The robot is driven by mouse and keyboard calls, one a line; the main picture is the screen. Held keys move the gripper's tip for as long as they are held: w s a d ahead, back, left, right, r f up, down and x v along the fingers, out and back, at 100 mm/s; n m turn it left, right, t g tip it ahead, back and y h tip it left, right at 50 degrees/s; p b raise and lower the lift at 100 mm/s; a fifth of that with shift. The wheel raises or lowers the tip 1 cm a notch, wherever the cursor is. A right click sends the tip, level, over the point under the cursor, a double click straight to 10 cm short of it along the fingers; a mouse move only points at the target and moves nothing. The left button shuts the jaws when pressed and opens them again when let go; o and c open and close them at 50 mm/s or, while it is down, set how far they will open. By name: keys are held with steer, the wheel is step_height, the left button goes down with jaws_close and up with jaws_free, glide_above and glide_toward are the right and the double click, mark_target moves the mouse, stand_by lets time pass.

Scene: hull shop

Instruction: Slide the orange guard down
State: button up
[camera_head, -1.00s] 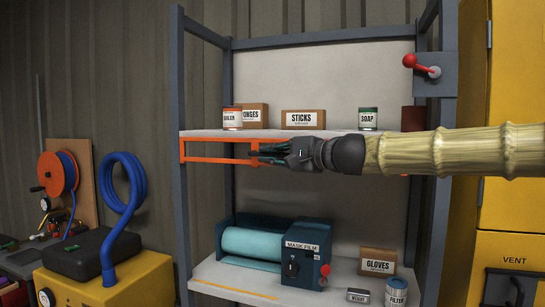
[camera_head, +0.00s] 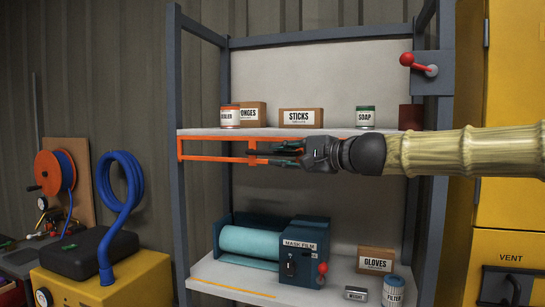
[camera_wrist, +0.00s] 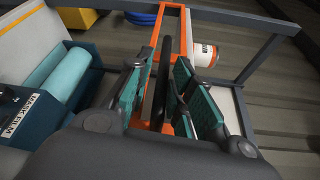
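The orange guard (camera_head: 213,158) is a flat bar frame along the front of the upper shelf, at its left part. It is up, just under the shelf edge. My gripper (camera_head: 270,156) is at the guard's right part, pointing left, and hides some of it. In the wrist view the guard (camera_wrist: 184,36) runs away between the fingers. I cannot tell whether either finger touches that bar.
Cans and boxes stand on the upper shelf (camera_head: 330,132). A teal film roll machine (camera_head: 303,262), a gloves box (camera_head: 375,260) and a filter can (camera_head: 393,291) are on the lower shelf. A red-knobbed lever (camera_head: 407,59) is at upper right. Room between shelves is free.

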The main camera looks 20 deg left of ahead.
steer(key=v, duration=0.7)
steer(key=shift+d, duration=0.25)
steer(key=shift+s, duration=0.1)
